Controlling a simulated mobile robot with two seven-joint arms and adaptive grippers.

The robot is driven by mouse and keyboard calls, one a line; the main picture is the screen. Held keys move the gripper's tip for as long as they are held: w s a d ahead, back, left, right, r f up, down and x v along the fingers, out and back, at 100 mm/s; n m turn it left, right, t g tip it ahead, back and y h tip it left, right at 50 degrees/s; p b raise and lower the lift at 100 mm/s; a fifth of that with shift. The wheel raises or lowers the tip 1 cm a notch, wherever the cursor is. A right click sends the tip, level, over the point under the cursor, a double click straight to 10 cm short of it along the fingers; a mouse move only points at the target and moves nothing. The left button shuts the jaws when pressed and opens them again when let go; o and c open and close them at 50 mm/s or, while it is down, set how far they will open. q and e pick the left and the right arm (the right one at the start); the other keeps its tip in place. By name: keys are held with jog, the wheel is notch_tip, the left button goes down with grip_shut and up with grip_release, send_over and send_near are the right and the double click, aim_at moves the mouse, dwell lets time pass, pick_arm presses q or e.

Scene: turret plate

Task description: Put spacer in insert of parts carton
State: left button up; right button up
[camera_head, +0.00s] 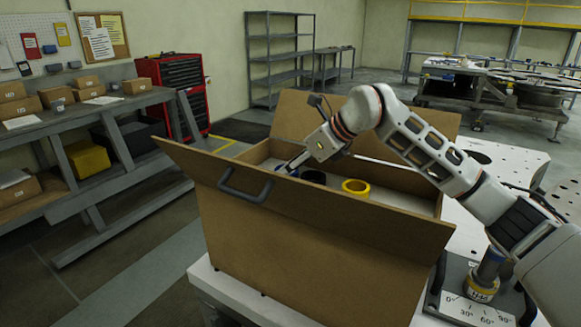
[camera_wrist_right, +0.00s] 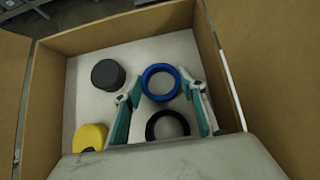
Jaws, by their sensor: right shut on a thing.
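The parts carton (camera_head: 300,240) stands open on a white surface, with its flaps spread. Its pale grey insert (camera_wrist_right: 90,65) shows inside. My right gripper (camera_head: 287,168) reaches down into the carton. In the right wrist view its teal-padded fingers (camera_wrist_right: 167,88) are on both sides of a blue ring (camera_wrist_right: 148,82), which looks like the spacer, and are shut on it. I cannot tell whether the ring touches the insert. A black ring (camera_wrist_right: 151,126) shows between the fingers, nearer the wrist. My left gripper is not in view.
A black round part (camera_wrist_right: 108,74) and a yellow part (camera_wrist_right: 90,137) are in the insert left of my fingers. The yellow part also shows in the head view (camera_head: 356,187). Carton walls rise close around the arm. An angle-marked plate (camera_head: 470,310) is at lower right.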

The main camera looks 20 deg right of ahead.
jog(key=shift+a, duration=0.1)
jog(key=o, duration=1.1)
jog(key=shift+f, duration=0.1)
jog(key=shift+o, duration=0.2)
jog(key=shift+s+d+r, duration=0.1)
jog(key=shift+d+r, duration=0.1)
jog(key=shift+r, duration=0.2)
jog(key=v, duration=1.1)
jog(key=shift+s, duration=0.2)
jog(key=shift+r, duration=0.15)
jog(key=shift+d, duration=0.1)
